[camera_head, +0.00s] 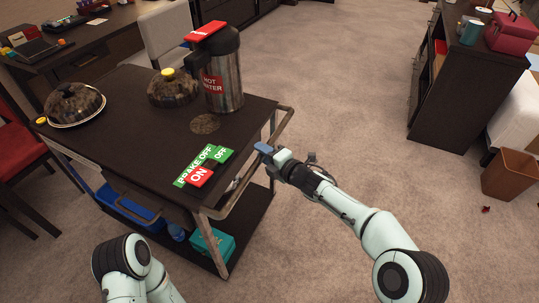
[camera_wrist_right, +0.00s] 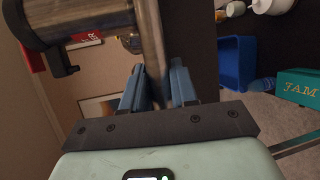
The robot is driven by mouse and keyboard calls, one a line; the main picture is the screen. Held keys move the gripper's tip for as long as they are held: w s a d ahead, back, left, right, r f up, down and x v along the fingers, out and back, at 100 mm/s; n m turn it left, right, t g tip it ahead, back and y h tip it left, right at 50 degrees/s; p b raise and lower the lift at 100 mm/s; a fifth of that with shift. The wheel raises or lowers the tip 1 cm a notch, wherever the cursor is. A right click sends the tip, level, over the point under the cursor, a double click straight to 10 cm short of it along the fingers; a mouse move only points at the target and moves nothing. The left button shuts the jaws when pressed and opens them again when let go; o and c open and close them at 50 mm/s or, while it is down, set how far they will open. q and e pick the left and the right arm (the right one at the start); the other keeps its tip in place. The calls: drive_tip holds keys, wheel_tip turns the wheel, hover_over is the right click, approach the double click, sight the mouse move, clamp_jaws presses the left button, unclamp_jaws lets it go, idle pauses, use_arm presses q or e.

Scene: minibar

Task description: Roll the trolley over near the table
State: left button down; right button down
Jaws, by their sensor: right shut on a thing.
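The trolley (camera_head: 135,105) has a dark top, a metal frame and a lower shelf. It stands at the left-centre of the head view. Its metal handle rail (camera_head: 284,128) runs along its right side. My right gripper (camera_head: 268,153) is at this rail. In the right wrist view its blue fingers (camera_wrist_right: 158,88) stand on either side of the metal bar (camera_wrist_right: 151,38), shut on it. A dark desk (camera_head: 95,42), which may be the table, stands behind the trolley at the upper left. Only links of my left arm show at the bottom; its gripper is out of view.
The trolley carries a flask (camera_head: 223,75), two domed covers and a brake sign (camera_head: 205,165). A red chair (camera_head: 22,150) and a pale chair (camera_head: 168,32) stand near it. A dark shelf unit (camera_head: 465,85) and bin (camera_head: 510,173) are right. Carpet between is clear.

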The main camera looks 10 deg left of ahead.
use_arm(q)
drive_tip(key=shift+w+a, duration=0.1)
drive_tip(key=shift+a, duration=0.35)
use_arm(e)
drive_tip(key=shift+w+a, duration=0.25)
drive_tip(key=shift+a, duration=0.8)
drive_tip(key=c, duration=1)
unclamp_jaws()
drive_tip(key=shift+o, duration=0.2)
drive_tip(key=shift+d, duration=0.1)
use_arm(q)
drive_tip(key=shift+w+d+r+t+p, duration=0.2)
drive_tip(key=shift+w+r+t+p, duration=0.35)
drive_tip(key=shift+w+r, duration=0.6)
use_arm(e)
drive_tip(key=v, duration=1.3)
use_arm(q)
drive_tip(key=shift+w+f, duration=0.1)
use_arm(e)
drive_tip(key=shift+s+d, duration=0.1)
